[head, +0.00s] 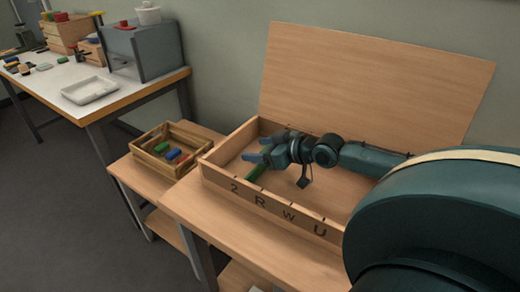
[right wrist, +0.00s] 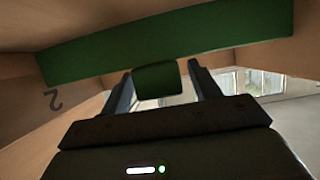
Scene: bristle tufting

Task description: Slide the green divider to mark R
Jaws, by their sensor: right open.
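The open wooden box (head: 218,176) has the marks 2, R, W and U along its front wall. The green divider (head: 256,172) stands across its left part, its near end at the front wall around the 2 and short of R. My right gripper (head: 258,153) is inside the box over the divider and hides much of it. In the right wrist view the divider (right wrist: 165,45) spans the top, and its green handle (right wrist: 157,80) lies between the two open fingers, with gaps at both sides. My left gripper is out of view.
The raised wooden lid (head: 375,85) stands behind the box. A small wooden tray (head: 134,150) with coloured blocks sits to the left. A farther table holds a white tray (head: 90,91) and a grey cabinet (head: 145,50). The box floor right of the divider looks clear.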

